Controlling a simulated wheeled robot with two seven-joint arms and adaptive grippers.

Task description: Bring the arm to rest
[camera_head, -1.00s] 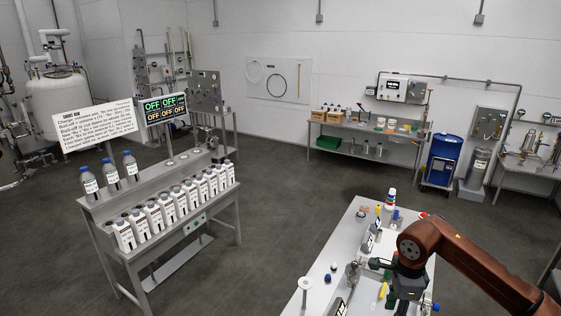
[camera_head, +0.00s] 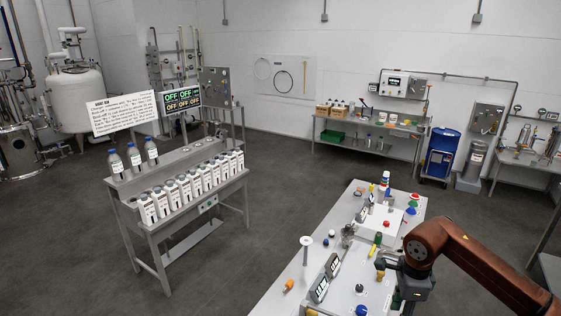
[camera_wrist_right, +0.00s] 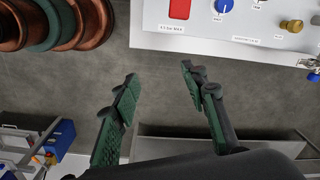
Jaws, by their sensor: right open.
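My right arm (camera_head: 480,262), reddish brown, comes in from the right in the head view. Its dark gripper (camera_head: 384,268) hangs by the right side of the near white table (camera_head: 270,297). In the right wrist view, the green-padded fingers of this gripper (camera_wrist_right: 158,75) are spread wide with nothing between them. Grey floor (camera_wrist_right: 165,105) shows between and beyond the fingers. The underside and height of the gripper over the table are hard to judge. My left gripper is in neither view.
The near table carries small display boxes (camera_head: 320,289), coloured knobs and a white post (camera_head: 306,243). A white panel edge (camera_wrist_right: 225,42) lies beyond the fingers in the wrist view. A bench with several bottles (camera_head: 195,190) stands left. Open floor (camera_head: 275,190) lies between.

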